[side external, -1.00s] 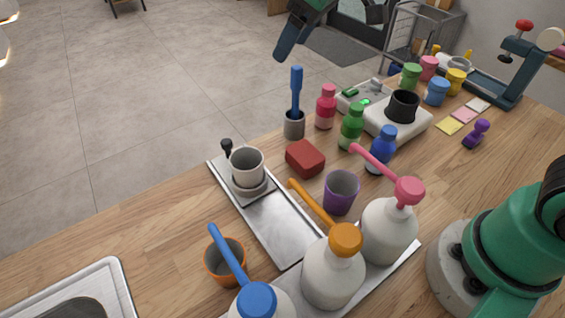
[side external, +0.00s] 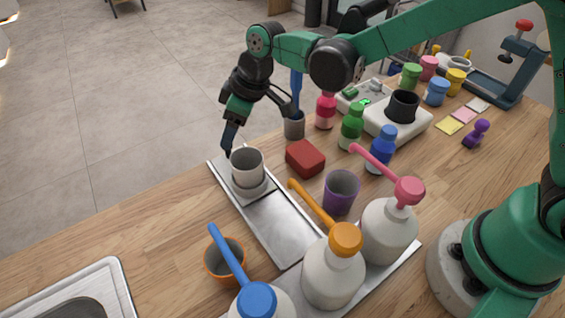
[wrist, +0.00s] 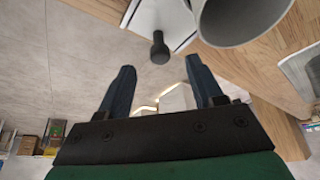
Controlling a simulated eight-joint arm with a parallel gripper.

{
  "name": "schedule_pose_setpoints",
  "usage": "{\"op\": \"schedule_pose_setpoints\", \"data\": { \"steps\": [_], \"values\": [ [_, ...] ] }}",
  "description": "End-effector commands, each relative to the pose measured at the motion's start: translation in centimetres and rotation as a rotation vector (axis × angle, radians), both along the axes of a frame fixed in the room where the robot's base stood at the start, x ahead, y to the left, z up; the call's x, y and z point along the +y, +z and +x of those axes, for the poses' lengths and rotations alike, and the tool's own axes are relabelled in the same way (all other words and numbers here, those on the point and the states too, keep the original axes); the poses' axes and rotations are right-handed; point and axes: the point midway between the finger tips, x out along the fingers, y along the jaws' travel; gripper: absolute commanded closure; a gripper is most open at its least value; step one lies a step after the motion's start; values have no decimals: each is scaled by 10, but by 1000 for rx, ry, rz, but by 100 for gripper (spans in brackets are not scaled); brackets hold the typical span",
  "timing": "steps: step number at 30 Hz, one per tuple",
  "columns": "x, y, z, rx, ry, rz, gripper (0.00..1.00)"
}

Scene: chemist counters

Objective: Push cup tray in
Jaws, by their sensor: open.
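The cup tray (side external: 262,190) is a grey plate at the far end of a long metal track (side external: 285,228). A pale grey cup (side external: 247,167) stands upright on it, and its rim also shows in the wrist view (wrist: 240,22). The tray's black knob (wrist: 159,50) sticks out at the outer end; in the side view it is largely hidden by my finger. My gripper (side external: 228,148) points down beside the tray's outer end, at the counter edge. In the wrist view my gripper (wrist: 160,82) is open and empty, with the knob ahead between its fingers. Contact is not visible.
An orange cup (side external: 225,262), a purple cup (side external: 341,192) and a red block (side external: 305,158) stand beside the track. Pump bottles (side external: 335,270) stand at its near end. A grey holder with a blue-handled tool (side external: 294,125) is right of my gripper. Open floor lies beyond the counter.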

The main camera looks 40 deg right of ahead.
Motion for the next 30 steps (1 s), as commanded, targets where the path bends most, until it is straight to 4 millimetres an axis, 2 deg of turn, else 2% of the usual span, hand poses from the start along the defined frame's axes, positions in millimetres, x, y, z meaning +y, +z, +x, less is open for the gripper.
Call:
{"op": "schedule_pose_setpoints", "data": {
  "steps": [7,17,20,21,24,30],
  "values": [
    [7,-23,7,-1,-1,0,40],
    [8,-26,8,-1,-1,0,40],
    [8,-26,8,-1,-1,0,66],
    [8,-26,8,-1,-1,0,77],
    [8,-26,8,-1,-1,0,100],
    [8,-26,8,-1,-1,0,100]
  ]
}}
